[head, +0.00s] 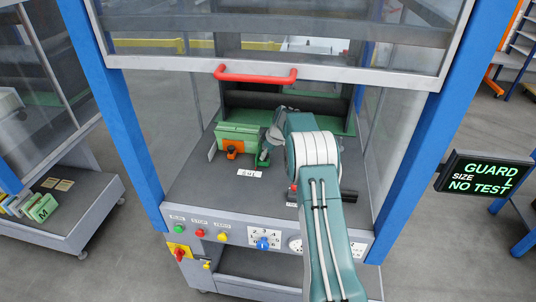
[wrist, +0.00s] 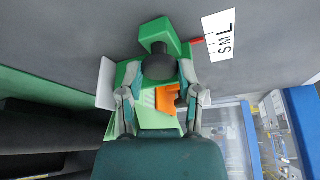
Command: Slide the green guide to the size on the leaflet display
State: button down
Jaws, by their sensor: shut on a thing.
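The green guide (wrist: 165,30) has a black round knob (wrist: 158,62) and a red pointer (wrist: 197,41). The pointer faces the white S M L size label (wrist: 219,36), seemingly near the M; the exact mark is hard to tell. My gripper (wrist: 158,74) has its fingers closed on both sides of the knob. In the head view, the guide (head: 263,158) shows beside my gripper (head: 270,144), which partly hides it, and the label (head: 250,173) lies in front. The display (head: 484,177) reads GUARD, SIZE L, NO TEST.
A green block (head: 237,133) with an orange part (head: 233,149) stands left of my gripper. A raised glazed guard with a red handle (head: 255,74) hangs above. Blue posts (head: 112,110) flank the bay. Buttons and a blue dial (head: 263,243) line the front panel.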

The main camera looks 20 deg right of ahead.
jog(key=shift+c, duration=1.5)
grip_release()
jog(key=shift+d+f, duration=0.1)
jog(key=shift+f, duration=0.1)
jog(key=shift+r, duration=0.1)
jog(key=shift+r, duration=0.1)
jog(key=v, duration=1.1)
jog(key=shift+r, duration=0.3)
jog(key=shift+s+d, duration=0.1)
jog(key=shift+d, duration=0.05)
